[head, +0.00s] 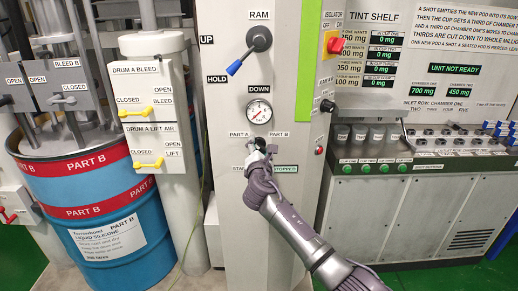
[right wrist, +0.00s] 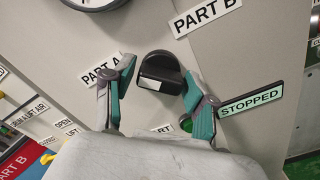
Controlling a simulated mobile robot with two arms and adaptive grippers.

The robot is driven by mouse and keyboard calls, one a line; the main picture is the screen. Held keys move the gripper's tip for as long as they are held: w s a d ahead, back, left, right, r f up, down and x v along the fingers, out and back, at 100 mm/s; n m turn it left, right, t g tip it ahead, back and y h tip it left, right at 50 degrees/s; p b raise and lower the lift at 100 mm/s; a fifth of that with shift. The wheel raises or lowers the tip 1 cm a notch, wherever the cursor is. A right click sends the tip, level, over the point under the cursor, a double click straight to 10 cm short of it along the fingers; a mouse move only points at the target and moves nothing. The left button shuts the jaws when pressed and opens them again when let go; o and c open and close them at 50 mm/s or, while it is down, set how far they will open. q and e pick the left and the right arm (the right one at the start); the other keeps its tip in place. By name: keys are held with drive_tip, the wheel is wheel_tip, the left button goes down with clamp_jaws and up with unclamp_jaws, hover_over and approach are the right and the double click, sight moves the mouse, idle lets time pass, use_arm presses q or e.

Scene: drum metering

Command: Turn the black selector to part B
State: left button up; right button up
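The black selector (right wrist: 160,72) is a round knob with a raised bar on the grey column, below and between the PART A label (right wrist: 102,70) and the PART B label (right wrist: 207,14). In the head view the selector (head: 259,143) is partly covered by my right gripper (head: 260,153). In the right wrist view my right gripper (right wrist: 157,80) is open, with one finger on each side of the selector. I see gaps beside the knob, but cannot tell how deep the fingertips reach. Which label the bar points to is not clear. My left gripper is not in view.
A pressure gauge (head: 259,111) is just above the selector, and the RAM lever (head: 249,50) is higher. A green STOPPED sign (right wrist: 250,102) sits close to the right finger. A blue PART B drum (head: 95,205) stands left; the tint cabinet (head: 415,215) stands right.

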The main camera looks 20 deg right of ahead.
drive_tip(key=c, duration=0.7)
drive_tip(key=shift+f+m, duration=0.1)
drive_tip(key=shift+m, duration=0.2)
drive_tip(key=m+b, duration=0.2)
drive_tip(key=shift+m, duration=0.4)
drive_tip(key=m+b, duration=0.3)
drive_tip(key=m, duration=0.2)
drive_tip(key=shift+m, duration=0.3)
drive_tip(key=m+b, duration=0.2)
drive_tip(key=m, duration=0.2)
drive_tip(key=shift+b, duration=0.3)
drive_tip(key=m+b, duration=0.1)
drive_tip(key=m, duration=0.3)
drive_tip(key=shift+m+b, duration=0.3)
drive_tip(key=shift+b, duration=0.05)
drive_tip(key=shift+m, duration=0.3)
